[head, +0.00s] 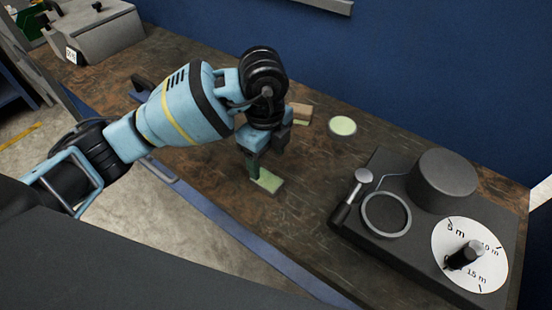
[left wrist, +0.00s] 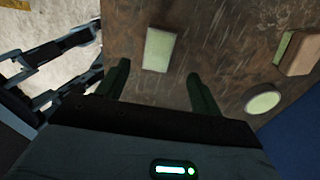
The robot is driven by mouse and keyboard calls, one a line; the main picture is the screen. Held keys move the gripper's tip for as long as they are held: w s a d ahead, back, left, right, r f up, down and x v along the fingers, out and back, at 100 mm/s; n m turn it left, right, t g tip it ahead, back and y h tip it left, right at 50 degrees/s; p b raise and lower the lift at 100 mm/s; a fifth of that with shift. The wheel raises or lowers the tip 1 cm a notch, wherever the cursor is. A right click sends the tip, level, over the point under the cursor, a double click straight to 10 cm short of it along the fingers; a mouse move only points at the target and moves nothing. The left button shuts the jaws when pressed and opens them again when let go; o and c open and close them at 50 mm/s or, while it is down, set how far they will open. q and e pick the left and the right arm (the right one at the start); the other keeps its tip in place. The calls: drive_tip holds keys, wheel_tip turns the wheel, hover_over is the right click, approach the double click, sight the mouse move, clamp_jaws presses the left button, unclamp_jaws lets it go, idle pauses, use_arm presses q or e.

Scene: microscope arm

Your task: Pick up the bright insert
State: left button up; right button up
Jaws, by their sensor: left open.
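A pale green rectangular insert (head: 268,181) lies flat on the worn brown workbench in the head view. In the left wrist view it (left wrist: 159,49) lies just beyond my fingertips, between their lines. My left gripper (head: 266,164) points down above it, open and empty. Its two dark green fingers (left wrist: 158,70) stand apart in the left wrist view. A round pale green disc (head: 342,126) lies farther back to the right, and it also shows in the left wrist view (left wrist: 263,101). Which piece is the bright insert is not certain. My right gripper is not in view.
A tan block (head: 302,112) with a green face lies behind my left gripper. A dark device (head: 400,240) with a ring, cylinder and dial stands at the right. A grey box (head: 97,32) stands at the far left. A blue wall rises behind the bench.

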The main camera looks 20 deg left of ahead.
sight(267, 180)
use_arm(q)
drive_tip(key=shift+a+r, duration=0.15)
drive_tip(key=shift+r, duration=0.05)
drive_tip(key=shift+s, duration=0.25)
wheel_tip(267, 180, down, 2)
drive_tip(key=shift+f, duration=0.6)
wheel_tip(267, 180, down, 4)
drive_tip(key=shift+f, duration=0.2)
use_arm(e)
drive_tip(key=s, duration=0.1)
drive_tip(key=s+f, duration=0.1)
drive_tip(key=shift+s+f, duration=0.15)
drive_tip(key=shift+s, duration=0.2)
use_arm(q)
drive_tip(key=shift+c, duration=0.5)
